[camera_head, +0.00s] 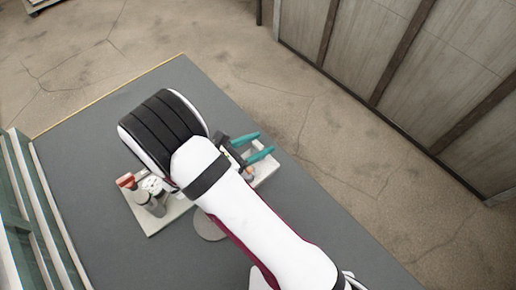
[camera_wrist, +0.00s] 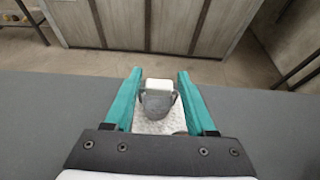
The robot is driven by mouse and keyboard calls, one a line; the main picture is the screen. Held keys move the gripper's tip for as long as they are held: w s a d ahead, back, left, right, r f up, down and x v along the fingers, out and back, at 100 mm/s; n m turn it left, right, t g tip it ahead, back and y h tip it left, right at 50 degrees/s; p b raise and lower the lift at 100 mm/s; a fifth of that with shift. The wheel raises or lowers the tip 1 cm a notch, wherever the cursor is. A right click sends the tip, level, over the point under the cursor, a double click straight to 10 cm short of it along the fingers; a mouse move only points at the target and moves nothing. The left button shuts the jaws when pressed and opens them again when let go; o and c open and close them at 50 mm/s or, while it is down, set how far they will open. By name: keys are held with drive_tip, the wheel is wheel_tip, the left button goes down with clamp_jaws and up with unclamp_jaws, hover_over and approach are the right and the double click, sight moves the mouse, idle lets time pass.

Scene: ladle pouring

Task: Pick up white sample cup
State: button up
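My gripper (camera_head: 265,143) is open, its two teal fingers spread apart over the right side of the grey table. In the wrist view my gripper (camera_wrist: 160,74) has a small white object (camera_wrist: 158,85), which looks like the white sample cup, between and below its fingers. A grey rounded piece (camera_wrist: 157,103) stands in front of the white object and partly hides it. I see no finger touching either one. In the head view the cup is not clearly visible; my arm and gripper cover much of that spot.
A white tray (camera_head: 268,169) lies under the gripper. A second pale tray (camera_head: 165,219) to the left holds grey cylinders (camera_head: 150,203), small white items and a red-topped item (camera_head: 126,181). A flat grey disc (camera_head: 206,228) lies partly under my arm. The grey table (camera_head: 85,160) is clear at left.

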clamp_jaws()
